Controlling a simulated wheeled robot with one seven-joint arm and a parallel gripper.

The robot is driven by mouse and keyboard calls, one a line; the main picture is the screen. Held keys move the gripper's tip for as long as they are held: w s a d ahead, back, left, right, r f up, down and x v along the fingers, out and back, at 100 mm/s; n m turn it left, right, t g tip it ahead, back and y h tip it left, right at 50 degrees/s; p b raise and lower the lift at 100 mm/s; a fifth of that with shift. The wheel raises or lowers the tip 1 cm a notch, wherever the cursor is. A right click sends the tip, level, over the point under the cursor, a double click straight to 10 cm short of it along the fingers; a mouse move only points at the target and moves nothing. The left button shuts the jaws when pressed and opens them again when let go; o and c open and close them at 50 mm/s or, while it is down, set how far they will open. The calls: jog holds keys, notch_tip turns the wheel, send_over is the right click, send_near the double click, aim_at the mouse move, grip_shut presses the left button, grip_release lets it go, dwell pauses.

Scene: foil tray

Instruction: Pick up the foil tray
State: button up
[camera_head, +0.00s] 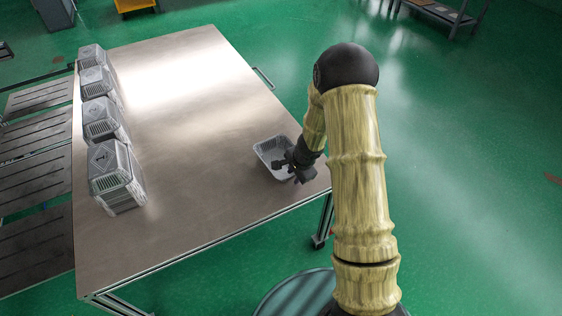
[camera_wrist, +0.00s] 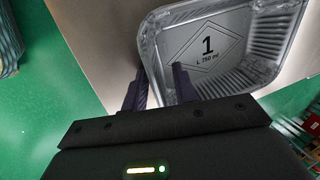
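The foil tray (camera_head: 266,147) is a silver, open-topped tray with ribbed walls, resting near the right edge of the metal table. In the wrist view the tray (camera_wrist: 262,70) shows a diamond mark with a "1" and "L 750 ml" on its floor. My gripper (camera_head: 288,168) is at the tray's near right side and hides part of it in the head view. In the wrist view my gripper (camera_wrist: 158,82) is open. One finger is outside the tray's left wall and the other is over the inside, with the wall between them. A gap shows between the fingers.
The metal table (camera_head: 190,130) is mostly bare in the middle. Several stacks of foil containers (camera_head: 117,177) stand in a row along its left edge. A handle (camera_head: 264,78) sticks out at the table's right edge. Green floor lies around the table.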

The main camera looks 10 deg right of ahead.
grip_shut()
notch_tip(320, 180, up, 10)
jog(key=p, duration=0.7)
jog(key=shift+r+p, duration=0.15)
jog(key=shift+p, duration=0.2)
